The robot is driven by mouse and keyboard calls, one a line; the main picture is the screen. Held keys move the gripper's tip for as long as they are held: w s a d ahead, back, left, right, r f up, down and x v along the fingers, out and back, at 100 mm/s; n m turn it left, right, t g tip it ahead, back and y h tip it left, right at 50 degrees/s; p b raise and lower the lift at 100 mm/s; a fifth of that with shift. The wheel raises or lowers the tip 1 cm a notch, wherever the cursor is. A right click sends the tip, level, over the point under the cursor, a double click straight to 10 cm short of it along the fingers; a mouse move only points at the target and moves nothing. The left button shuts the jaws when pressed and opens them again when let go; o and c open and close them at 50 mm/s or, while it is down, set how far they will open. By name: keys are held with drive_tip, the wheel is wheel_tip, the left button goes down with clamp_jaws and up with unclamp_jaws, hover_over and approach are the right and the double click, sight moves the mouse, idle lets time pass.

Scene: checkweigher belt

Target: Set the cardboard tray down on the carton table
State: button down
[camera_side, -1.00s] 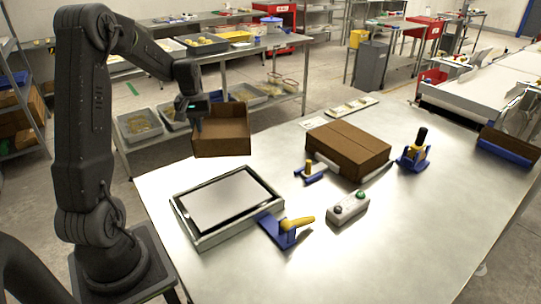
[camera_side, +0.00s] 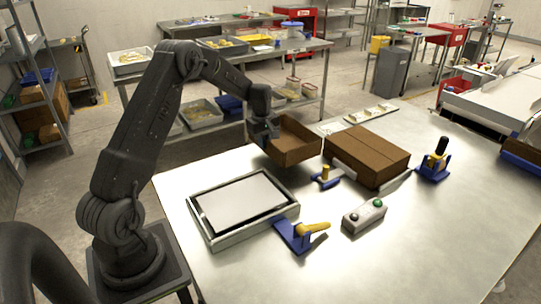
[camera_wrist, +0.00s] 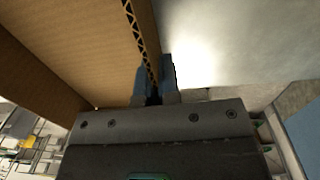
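The brown open cardboard tray (camera_side: 297,152) hangs from my gripper (camera_side: 271,138) in the side view, near the steel table's (camera_side: 420,235) back edge and left of the closed carton. In the wrist view the tray (camera_wrist: 85,45) fills the upper left, its corrugated wall edge running down between the two fingertips (camera_wrist: 154,80). My gripper is shut on that wall. The tray looks raised, but the gap beneath it is hard to judge. I cannot tell which surface is the carton table; the steel table carries the closed brown carton (camera_side: 368,157).
A framed plate (camera_side: 243,203) lies at the table's left. Two blue holders with yellow parts (camera_side: 300,235) (camera_side: 325,178), a button box (camera_side: 364,216) and a black-handled tool (camera_side: 436,160) stand around the carton. The right front of the table is clear.

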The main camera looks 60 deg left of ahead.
sight(270, 155)
drive_tip(key=shift+w+d+f, duration=0.55)
drive_tip(key=shift+w+f, duration=0.1)
drive_tip(key=shift+w, duration=0.2)
drive_tip(key=shift+f, duration=1.9)
drive_tip(key=shift+f, duration=0.15)
drive_tip(key=c, duration=1.3)
unclamp_jaws()
drive_tip(key=shift+c, duration=0.2)
